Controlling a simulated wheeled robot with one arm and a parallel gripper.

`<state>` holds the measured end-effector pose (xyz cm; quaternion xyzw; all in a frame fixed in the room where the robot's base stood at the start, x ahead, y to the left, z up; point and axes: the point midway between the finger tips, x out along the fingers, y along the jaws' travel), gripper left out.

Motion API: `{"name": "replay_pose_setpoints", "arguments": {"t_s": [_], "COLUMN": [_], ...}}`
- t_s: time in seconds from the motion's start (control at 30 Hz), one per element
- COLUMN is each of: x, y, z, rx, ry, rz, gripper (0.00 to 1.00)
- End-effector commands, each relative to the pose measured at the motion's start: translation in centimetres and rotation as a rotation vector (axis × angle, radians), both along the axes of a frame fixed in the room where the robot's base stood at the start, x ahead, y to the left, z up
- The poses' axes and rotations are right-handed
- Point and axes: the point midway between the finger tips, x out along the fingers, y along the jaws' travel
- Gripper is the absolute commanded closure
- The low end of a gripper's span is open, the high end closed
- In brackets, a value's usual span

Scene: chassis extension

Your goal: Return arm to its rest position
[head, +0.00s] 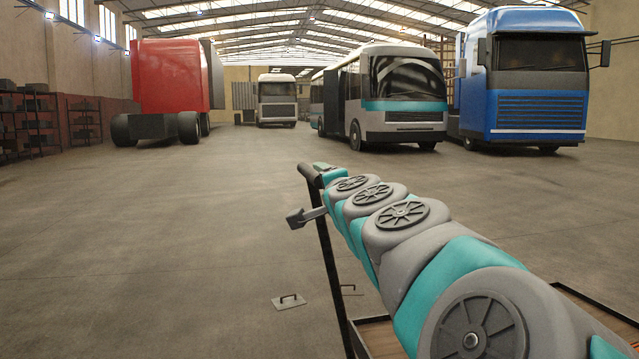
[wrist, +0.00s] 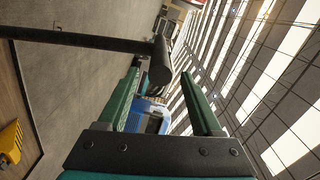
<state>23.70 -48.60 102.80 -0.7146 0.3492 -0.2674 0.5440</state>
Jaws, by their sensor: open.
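My arm reaches from the lower right toward the middle of the head view, with its grey and teal joints in a line. My gripper (wrist: 168,78) shows in the wrist view with two green fingers apart and nothing held between them. The dark end of a black bar (wrist: 160,62) crosses in front of the fingers; I cannot tell whether it touches them. In the head view the gripper is mostly hidden at the far end of the arm, by the top of a black post (head: 311,174).
The post rises from a wood-decked cart (head: 378,337) beside the arm. A red truck body (head: 172,75), a bus (head: 403,95) and a blue truck (head: 537,85) stand farther back. The floor at left is clear.

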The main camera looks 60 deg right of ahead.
Motion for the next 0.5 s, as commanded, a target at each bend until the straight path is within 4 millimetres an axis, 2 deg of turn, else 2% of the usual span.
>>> {"name": "replay_pose_setpoints", "arguments": {"t_s": [0.13,0.5], "x": [-0.54,-0.54], "y": [0.73,0.81], "z": [-0.07,-0.08], "rx": [0.0,0.001], "ry": [0.001,0.001], "rz": [0.0,0.002], "gripper": [0.33,0.33]}}
